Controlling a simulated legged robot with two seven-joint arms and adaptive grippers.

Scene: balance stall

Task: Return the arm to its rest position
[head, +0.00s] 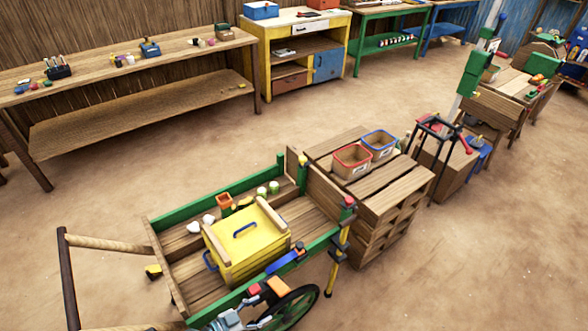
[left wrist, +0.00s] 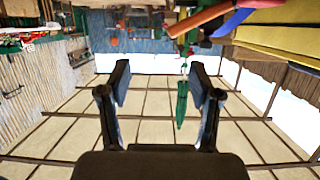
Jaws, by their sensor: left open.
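My left gripper (head: 236,319) shows at the bottom edge of the head view, low beside the cart's wheel, partly cut off by the frame. In the left wrist view its two dark fingers (left wrist: 160,72) stand wide apart with nothing held between them. A green hanging object (left wrist: 182,102) appears beyond the fingers, apart from them. My right gripper is not in either view.
A green-railed wooden cart (head: 188,285) holds a yellow box (head: 245,262) and small items. Beside it, wooden crates (head: 385,205) carry a red bin (head: 352,162) and a blue bin (head: 380,144). A long bench (head: 100,75) stands at the back left. Dirt floor (head: 120,190) between is clear.

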